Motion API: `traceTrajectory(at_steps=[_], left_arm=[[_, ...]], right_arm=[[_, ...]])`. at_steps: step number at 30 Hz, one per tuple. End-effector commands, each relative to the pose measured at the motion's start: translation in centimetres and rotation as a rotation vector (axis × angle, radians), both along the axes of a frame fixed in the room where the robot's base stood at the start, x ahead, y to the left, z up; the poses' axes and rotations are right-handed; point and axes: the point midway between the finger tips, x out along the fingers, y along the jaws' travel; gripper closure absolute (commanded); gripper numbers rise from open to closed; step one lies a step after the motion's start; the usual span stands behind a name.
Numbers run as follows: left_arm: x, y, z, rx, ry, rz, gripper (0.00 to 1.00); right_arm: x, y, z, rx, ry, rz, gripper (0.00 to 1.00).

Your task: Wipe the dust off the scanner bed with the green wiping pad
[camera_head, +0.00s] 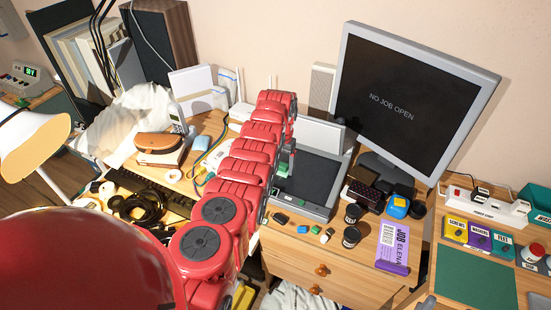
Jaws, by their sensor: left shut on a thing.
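The scanner (327,206) is a grey flatbed with its dark bed (312,180) exposed, in the middle of the head view. Its pale lid (320,134) stands raised behind it. My left arm reaches over the scanner's left side, and my left gripper (287,158) is at the left part of the bed, mostly hidden by the arm. It is shut on the green wiping pad (283,169), of which only a small piece shows. I cannot tell whether the pad touches the bed or whether dust lies on it. My right gripper is out of view.
A monitor (411,97) reading "NO JOB OPEN" stands right of the scanner. Small dark jars (351,237) and several small blocks (302,229) lie in front of it. A purple job card (393,247) lies to the right. A keyboard and black cables (143,205) lie left of my arm.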

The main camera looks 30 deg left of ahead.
Motion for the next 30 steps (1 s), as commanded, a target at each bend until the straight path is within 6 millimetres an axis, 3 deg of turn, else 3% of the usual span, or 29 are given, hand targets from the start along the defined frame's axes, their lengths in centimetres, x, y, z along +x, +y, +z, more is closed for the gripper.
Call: traceTrajectory(at_steps=[13,30], left_arm=[[0.1,-2.8,0.0,0.0,0.002,-0.003,0.65],[0.3,-6.7,-0.2,-0.001,0.002,-0.004,0.65]], right_arm=[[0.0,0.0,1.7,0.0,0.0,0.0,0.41],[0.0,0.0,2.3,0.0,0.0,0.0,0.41]])
